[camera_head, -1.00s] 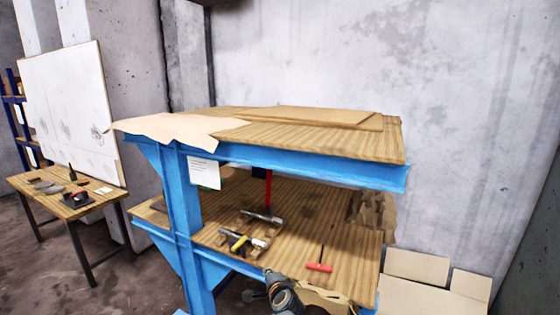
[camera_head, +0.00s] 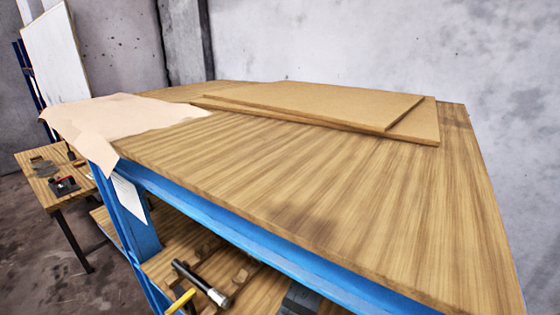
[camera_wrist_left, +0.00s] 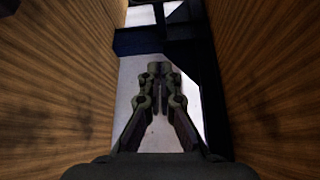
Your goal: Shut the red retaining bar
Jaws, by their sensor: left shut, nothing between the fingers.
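No red retaining bar can be made out in the head view or the left wrist view. My left gripper (camera_wrist_left: 163,88) shows in the left wrist view, shut and empty. It points into a gap between two wooden surfaces, with a dark frame and a pale surface beyond. In the head view I cannot make out my left gripper. My right gripper is in neither view.
The blue-edged workbench top (camera_head: 330,185) fills the head view, with flat boards (camera_head: 320,103) and a paper sheet (camera_head: 115,117) on it. On the shelf below lie a dark-handled tool (camera_head: 202,284) and a yellow-handled tool (camera_head: 180,302). A side table (camera_head: 45,185) stands left.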

